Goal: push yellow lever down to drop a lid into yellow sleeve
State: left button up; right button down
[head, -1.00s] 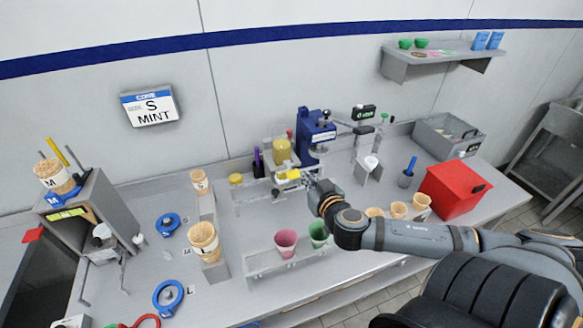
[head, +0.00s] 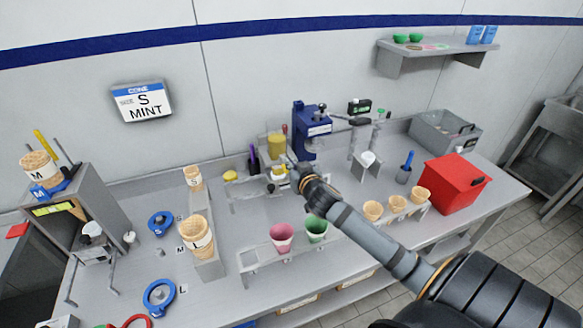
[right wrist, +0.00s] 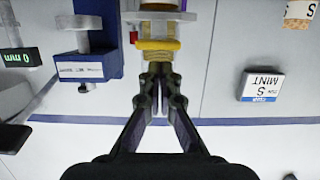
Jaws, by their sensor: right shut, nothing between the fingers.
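In the head view, a yellow cylinder (head: 276,146) stands at the back of the bench, left of a blue press. A small yellow part (head: 279,171) sits just in front of and below it; I cannot tell if this is the lever or the sleeve. My right gripper (head: 293,168) is shut and empty, close to the right of this part. My left gripper is out of view.
The blue press (head: 312,130) stands right of the fixture. Pink (head: 281,236) and green (head: 316,230) cups stand in a front rack. Several cones stand at left and right. A red box (head: 456,183) is at the right. A wall sign (head: 144,104) reads S MINT.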

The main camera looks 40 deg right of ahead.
jog(key=shift+s+f, duration=0.25)
jog(key=shift+f, duration=0.85)
dwell(0.3)
